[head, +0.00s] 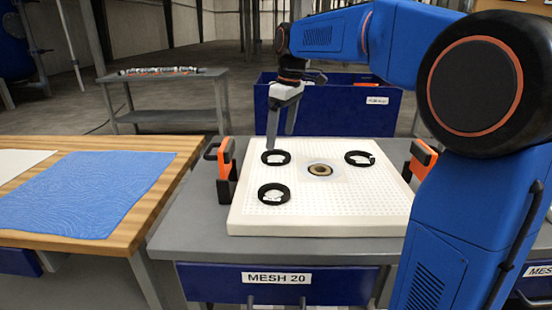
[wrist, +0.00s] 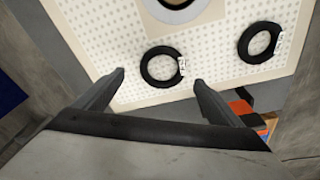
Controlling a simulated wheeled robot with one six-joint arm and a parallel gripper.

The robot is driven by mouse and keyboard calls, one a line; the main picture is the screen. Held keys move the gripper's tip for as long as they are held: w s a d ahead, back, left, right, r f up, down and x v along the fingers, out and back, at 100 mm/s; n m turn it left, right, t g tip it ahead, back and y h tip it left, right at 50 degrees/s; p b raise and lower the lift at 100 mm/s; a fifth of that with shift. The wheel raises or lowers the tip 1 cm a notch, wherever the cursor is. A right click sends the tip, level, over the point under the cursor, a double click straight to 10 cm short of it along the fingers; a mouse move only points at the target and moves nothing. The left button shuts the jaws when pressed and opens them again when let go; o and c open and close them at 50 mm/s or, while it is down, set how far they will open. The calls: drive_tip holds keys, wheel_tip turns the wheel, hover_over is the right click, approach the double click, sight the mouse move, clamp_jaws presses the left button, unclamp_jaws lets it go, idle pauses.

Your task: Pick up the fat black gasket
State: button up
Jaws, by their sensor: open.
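Three black ring gaskets with white tags lie flat on a white perforated plate (head: 320,215): one at back left (head: 266,158), one at front left (head: 262,196) and one at back right (head: 349,157). I cannot tell surely which is the fat one. My gripper (head: 281,141) is open and empty, above the plate's back left edge by the back-left gasket. In the wrist view, one gasket (wrist: 146,70) shows between and beyond my fingertips (wrist: 160,78). Another gasket (wrist: 244,46) lies to the right. The third is out of that view.
A round hole with a brown ring (head: 320,170) is in the plate's middle. Orange clamps stand at the plate's left (head: 227,170) and right (head: 422,158). A blue bin (head: 340,115) stands behind. A wooden table with a blue cloth (head: 85,190) is at left.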

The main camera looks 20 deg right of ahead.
drive_tip(key=shift+w+a+f, duration=0.1)
drive_tip(key=shift+a+f, duration=0.1)
drive_tip(key=shift+f, duration=0.75)
drive_tip(key=shift+s+a+f, duration=0.1)
drive_tip(key=shift+a+f, duration=0.05)
drive_tip(key=shift+f, duration=0.8)
drive_tip(key=shift+w+a+f, duration=0.1)
drive_tip(key=shift+a+f, duration=0.1)
drive_tip(key=shift+f, duration=0.75)
